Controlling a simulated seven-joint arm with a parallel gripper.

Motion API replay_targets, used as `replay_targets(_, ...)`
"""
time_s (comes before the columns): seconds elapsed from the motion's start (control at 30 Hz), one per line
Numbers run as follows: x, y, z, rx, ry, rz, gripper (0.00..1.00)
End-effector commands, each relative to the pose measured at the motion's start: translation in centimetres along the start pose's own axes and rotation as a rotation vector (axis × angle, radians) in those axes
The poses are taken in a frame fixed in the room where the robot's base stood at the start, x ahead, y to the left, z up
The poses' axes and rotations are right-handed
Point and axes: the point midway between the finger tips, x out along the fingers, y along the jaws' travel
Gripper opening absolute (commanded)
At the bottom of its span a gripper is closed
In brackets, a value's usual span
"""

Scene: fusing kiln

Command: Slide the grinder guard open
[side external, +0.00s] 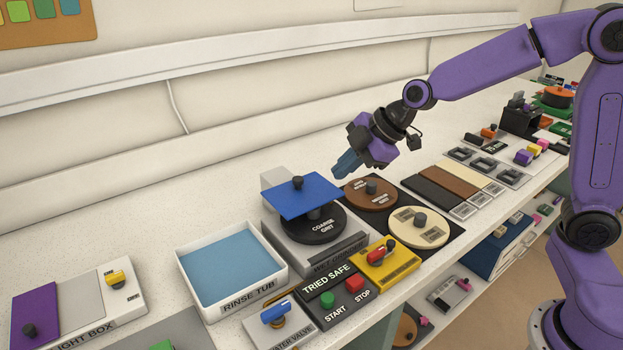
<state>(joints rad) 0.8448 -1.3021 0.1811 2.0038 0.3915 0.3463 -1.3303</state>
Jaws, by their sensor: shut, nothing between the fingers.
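The grinder guard is a blue plate (302,199) with a dark knob (298,182) on top. It sits over the back part of the grinder (276,231), partly covering the black disc (318,229) marked coarse grit. My gripper (341,172) has blue fingers and is shut and empty. In the picture it is up and to the right of the guard, apart from the knob. How high it is above the counter is hard to tell from this one view.
A white rinse tub (284,279) stands left of the grinder. In front are a start/stop panel (325,281), a yellow switch box (398,272) and a water valve (276,313). Brown (384,197) and cream (441,230) discs lie to the right. The counter behind is clear.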

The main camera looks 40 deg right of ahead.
Motion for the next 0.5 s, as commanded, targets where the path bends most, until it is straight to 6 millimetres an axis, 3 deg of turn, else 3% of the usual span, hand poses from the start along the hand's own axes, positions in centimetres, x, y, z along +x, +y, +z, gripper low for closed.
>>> replay_targets(0.5, 7.4, -0.1, 0.1, 0.0, -0.002, -0.003, 0.0)
